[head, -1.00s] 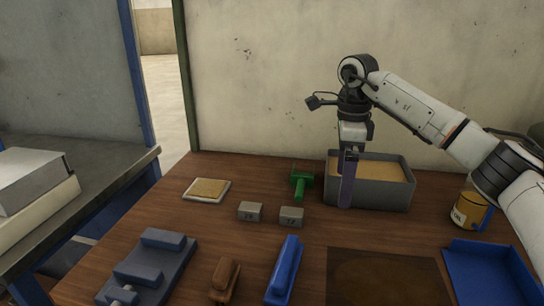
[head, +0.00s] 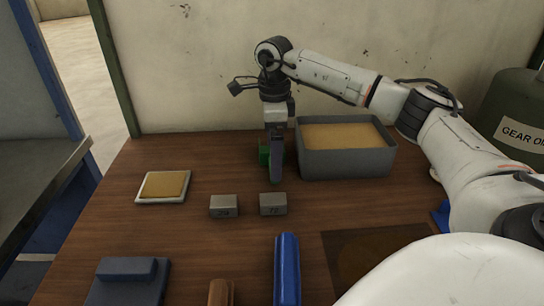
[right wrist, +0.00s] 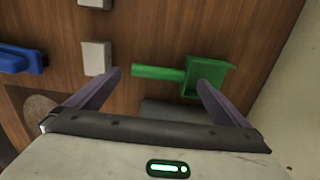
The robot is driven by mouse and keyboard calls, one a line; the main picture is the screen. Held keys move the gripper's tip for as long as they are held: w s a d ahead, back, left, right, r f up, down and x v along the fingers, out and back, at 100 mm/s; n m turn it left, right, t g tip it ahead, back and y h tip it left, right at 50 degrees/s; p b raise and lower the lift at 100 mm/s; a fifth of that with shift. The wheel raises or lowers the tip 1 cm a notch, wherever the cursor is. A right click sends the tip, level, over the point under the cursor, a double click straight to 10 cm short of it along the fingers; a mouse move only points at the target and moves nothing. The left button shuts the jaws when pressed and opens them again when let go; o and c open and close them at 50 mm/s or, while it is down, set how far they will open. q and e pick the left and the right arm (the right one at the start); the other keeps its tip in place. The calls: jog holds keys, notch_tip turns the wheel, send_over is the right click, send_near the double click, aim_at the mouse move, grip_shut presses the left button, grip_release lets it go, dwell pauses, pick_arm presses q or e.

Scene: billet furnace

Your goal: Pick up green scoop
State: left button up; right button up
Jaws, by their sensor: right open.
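The green scoop (head: 263,154) lies on the wooden table, mostly hidden behind my right gripper (head: 275,178) in the head view. In the right wrist view the scoop (right wrist: 207,76) shows clearly, with its square pan at the right and its handle pointing left. My right gripper (right wrist: 160,78) is open and points down at the scoop. Its fingertips are spread to either side of the handle's inner part, with one finger overlapping the pan in the picture. I cannot tell whether they touch it. My left gripper is not in view.
A grey bin (head: 345,163) of tan material stands just right of the scoop. Two small grey blocks (head: 224,206) (head: 273,204) lie in front. A tan-topped tray (head: 163,187) is at the left, and a blue object (head: 287,268) lies nearer. Table between tray and scoop is clear.

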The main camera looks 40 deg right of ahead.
jog(key=shift+f, duration=1.5)
jog(key=c, duration=1.2)
jog(key=shift+r, duration=0.1)
